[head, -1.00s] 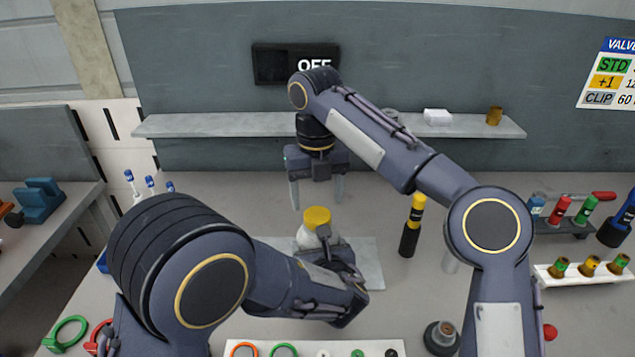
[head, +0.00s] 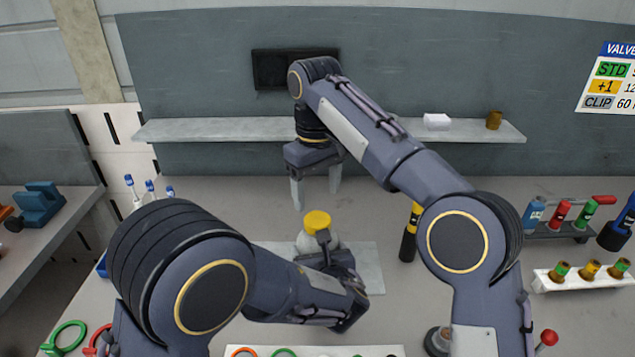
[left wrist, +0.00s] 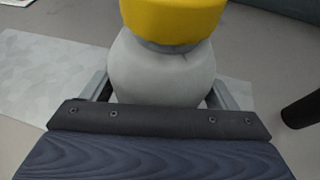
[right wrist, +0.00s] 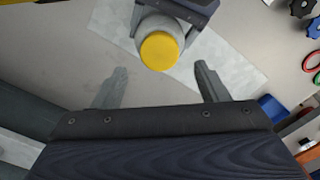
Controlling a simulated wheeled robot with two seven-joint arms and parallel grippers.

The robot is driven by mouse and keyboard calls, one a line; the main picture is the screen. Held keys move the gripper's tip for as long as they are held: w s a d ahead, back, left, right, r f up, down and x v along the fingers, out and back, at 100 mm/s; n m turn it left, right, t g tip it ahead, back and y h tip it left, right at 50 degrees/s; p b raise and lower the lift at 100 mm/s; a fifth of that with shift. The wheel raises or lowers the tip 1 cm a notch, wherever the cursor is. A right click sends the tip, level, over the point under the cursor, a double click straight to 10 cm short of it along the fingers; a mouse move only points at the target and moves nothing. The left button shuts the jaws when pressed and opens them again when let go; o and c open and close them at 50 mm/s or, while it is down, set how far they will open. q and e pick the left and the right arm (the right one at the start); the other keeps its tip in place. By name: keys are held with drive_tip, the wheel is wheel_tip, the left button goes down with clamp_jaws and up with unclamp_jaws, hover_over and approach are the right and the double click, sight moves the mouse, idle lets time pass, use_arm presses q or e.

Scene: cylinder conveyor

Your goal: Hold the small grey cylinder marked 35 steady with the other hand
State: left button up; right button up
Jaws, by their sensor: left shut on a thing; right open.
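The small grey cylinder (head: 305,240) stands upright on a pale mat, with a yellow cap (head: 317,220) on top; no number shows. It also shows close up in the left wrist view (left wrist: 160,72) and, from above, in the right wrist view (right wrist: 151,28). My left gripper (head: 325,258) is shut on its grey body, a finger on each side. My right gripper (head: 316,195) is open and empty, pointing down above and behind the cylinder. In the right wrist view its fingers (right wrist: 160,85) are apart, with the yellow cap beyond them.
The pale mat (head: 370,265) lies under the cylinder. A black and yellow tool (head: 409,240) stands to its right. A white rack (head: 580,280) with several capped pieces and a tool stand (head: 560,232) are at the right. A shelf (head: 220,128) runs along the back wall.

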sight(318, 219)
drive_tip(key=m, duration=0.3)
drive_tip(key=r+m, duration=0.1)
drive_tip(key=m, duration=0.3)
drive_tip(key=shift+r, duration=0.1)
drive_tip(key=shift+m, duration=0.3)
drive_tip(key=shift+f, duration=3.95)
drive_tip(key=c, duration=1)
drive_tip(key=n, duration=0.6)
drive_tip(key=shift+r, duration=0.2)
drive_tip(key=shift+r, duration=0.9)
